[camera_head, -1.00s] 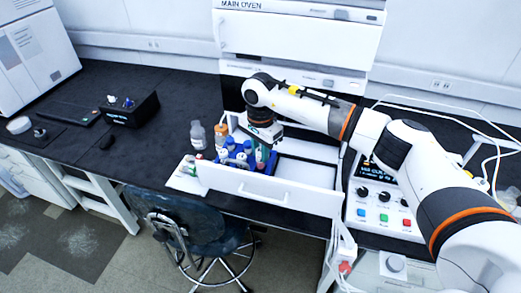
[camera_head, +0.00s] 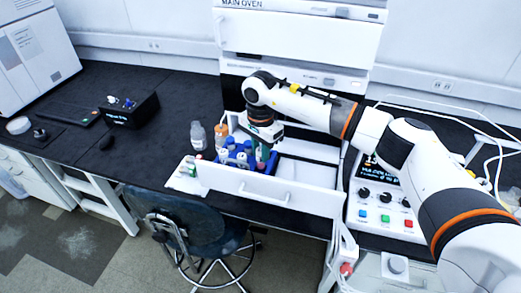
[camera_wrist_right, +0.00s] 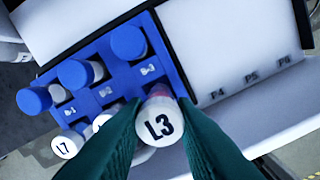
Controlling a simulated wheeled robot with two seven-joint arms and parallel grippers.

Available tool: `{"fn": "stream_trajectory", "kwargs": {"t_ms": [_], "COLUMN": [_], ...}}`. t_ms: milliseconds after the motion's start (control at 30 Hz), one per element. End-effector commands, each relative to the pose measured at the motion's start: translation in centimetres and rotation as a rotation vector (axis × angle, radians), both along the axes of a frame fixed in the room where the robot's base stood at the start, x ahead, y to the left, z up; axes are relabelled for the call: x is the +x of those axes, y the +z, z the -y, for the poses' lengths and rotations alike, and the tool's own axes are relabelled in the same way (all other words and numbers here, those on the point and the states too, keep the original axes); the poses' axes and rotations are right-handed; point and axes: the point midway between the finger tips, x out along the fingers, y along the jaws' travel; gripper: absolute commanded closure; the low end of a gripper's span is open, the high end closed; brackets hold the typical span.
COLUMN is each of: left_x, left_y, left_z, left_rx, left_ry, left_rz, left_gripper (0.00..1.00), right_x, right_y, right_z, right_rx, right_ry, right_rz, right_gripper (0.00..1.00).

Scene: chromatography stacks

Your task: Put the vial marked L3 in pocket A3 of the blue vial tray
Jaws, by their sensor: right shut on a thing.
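My right gripper (camera_wrist_right: 158,108) is shut on the vial marked L3 (camera_wrist_right: 160,128), whose white cap faces the wrist camera between the two green fingers. In the head view the right gripper (camera_head: 263,152) points down into the open drawer. The blue vial tray (camera_wrist_right: 112,82) lies under it, with pocket labels B-1, B-2 and B-3 showing. L3 is over or at the tray's near right corner; whether it sits in a pocket cannot be told. The vial marked L7 (camera_wrist_right: 67,144) and another white-capped vial, partly hidden by a finger, stand to its left. My left gripper is out of view.
Several blue-capped vials (camera_wrist_right: 128,42) stand along the tray's far side. The white drawer floor right of the tray is bare, with printed labels P4, P5 and P6. The drawer's front wall (camera_head: 265,190) is close to the gripper. Bottles (camera_head: 198,136) stand left of it.

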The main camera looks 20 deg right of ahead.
Motion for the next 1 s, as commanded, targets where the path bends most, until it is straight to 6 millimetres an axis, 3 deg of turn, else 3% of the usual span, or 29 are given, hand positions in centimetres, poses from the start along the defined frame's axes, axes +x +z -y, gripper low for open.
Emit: {"fn": "stream_trajectory", "kwargs": {"t_ms": [700, 1000], "left_x": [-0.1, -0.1], "left_y": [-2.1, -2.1], "left_z": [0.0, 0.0], "left_rx": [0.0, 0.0], "left_ry": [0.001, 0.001], "left_rz": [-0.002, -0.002], "left_gripper": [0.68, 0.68], "right_x": [0.0, 0.0], "right_y": [-2.3, -2.3], "right_z": [0.0, 0.0], "right_rx": [0.0, 0.0], "right_ry": [-0.001, -0.001], "right_rz": [0.001, 0.001], "right_gripper": [0.97, 0.97]}}
